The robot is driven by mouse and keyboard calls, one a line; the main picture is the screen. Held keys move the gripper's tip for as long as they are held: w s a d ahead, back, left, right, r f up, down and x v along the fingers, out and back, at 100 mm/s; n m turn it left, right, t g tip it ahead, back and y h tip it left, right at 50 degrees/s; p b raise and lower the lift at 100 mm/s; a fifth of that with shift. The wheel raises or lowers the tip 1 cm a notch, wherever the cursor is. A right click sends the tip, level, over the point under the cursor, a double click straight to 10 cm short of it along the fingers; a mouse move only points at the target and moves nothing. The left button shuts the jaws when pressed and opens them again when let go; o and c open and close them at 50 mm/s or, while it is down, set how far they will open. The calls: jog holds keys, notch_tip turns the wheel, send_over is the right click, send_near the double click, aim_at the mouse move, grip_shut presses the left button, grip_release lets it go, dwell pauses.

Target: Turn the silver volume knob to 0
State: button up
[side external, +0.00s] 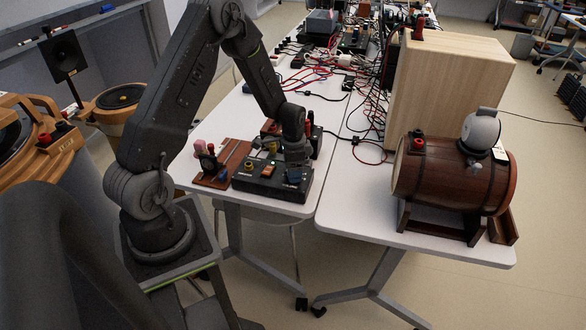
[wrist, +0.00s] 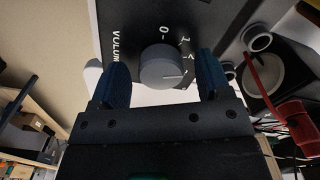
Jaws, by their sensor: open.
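The silver volume knob (wrist: 162,67) sits on a black panel (wrist: 133,18) in the wrist view. White lettering reads "VOLUME" on its left, and a 0 mark with further scale marks curves above and to the right. I cannot tell for sure where the knob points. My gripper (wrist: 161,62) is open, with one blue finger on each side of the knob and a visible gap on both sides. In the side view my gripper (side external: 294,165) is low over the dark box (side external: 262,187) on the white table; the knob is hidden there.
A brown board with small parts (side external: 218,165) lies left of the box. A wooden barrel (side external: 440,176) and a tall wooden cabinet (side external: 445,85) stand to the right. Tangled cables (side external: 340,60) cover the table's back. The wrist view shows a red connector (wrist: 292,118) at right.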

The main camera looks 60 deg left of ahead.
jog(key=shift+f, duration=0.3)
jog(key=shift+c, duration=0.5)
jog(key=c, duration=0.8)
